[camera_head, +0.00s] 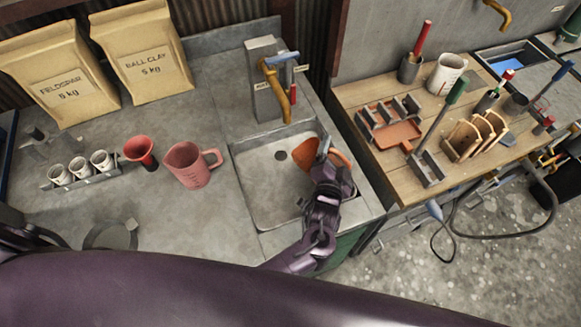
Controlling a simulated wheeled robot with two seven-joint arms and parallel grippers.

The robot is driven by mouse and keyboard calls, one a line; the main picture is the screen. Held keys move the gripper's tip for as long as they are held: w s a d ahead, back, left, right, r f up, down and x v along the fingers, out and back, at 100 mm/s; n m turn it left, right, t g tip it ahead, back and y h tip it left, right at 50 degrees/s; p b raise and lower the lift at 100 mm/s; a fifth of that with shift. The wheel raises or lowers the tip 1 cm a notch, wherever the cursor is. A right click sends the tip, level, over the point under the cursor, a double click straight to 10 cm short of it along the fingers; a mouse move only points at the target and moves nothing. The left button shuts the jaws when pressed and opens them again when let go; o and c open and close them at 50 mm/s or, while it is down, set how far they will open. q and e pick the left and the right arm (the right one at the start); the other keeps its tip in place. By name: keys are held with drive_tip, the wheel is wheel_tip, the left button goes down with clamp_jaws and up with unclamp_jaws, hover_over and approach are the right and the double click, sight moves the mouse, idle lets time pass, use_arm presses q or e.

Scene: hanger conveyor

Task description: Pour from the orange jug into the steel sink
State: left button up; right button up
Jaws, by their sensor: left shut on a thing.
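The steel sink (262,190) is set into the grey counter, with its drain showing near the back. My left gripper (325,160) is over the right side of the sink, shut on the orange jug (304,153). The gripper covers much of the jug, and orange shows on both sides of it. The jug looks tilted, but I cannot tell how far. No stream of liquid can be made out. My right gripper is not in view.
A brass tap (273,82) reaches over the sink's back. A pink jug (188,165), a red funnel (141,150) and a rack of small cups (82,172) stand left of the sink. A wooden table (352,97) with tools stands to the right.

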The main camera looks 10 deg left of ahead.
use_arm(q)
drive_tip(key=m, duration=0.1)
drive_tip(key=f+m+b, duration=0.1)
drive_tip(key=shift+d+f+m+t+y, duration=0.15)
drive_tip(key=shift+f+m+t+y, duration=0.15)
drive_tip(key=shift+m, duration=0.1)
drive_tip(key=shift+f+m, duration=0.2)
drive_tip(key=shift+m, duration=0.4)
drive_tip(key=shift+a+f+m+t+b, duration=0.15)
drive_tip(key=shift+a+f+m+b, duration=0.05)
drive_tip(key=shift+f+m+b, duration=0.25)
drive_tip(key=shift+a+f+m+t+b, duration=0.15)
drive_tip(key=shift+f+m+b, duration=0.2)
drive_tip(key=shift+f+m, duration=0.2)
drive_tip(key=shift+w+a+f+m+b, duration=0.15)
drive_tip(key=shift+a+f+m+b, duration=0.3)
drive_tip(key=shift+m, duration=0.35)
drive_tip(key=shift+d, duration=0.15)
drive_tip(key=shift+r, duration=0.1)
wheel_tip(320, 180, up, 3)
drive_tip(key=p, duration=0.3)
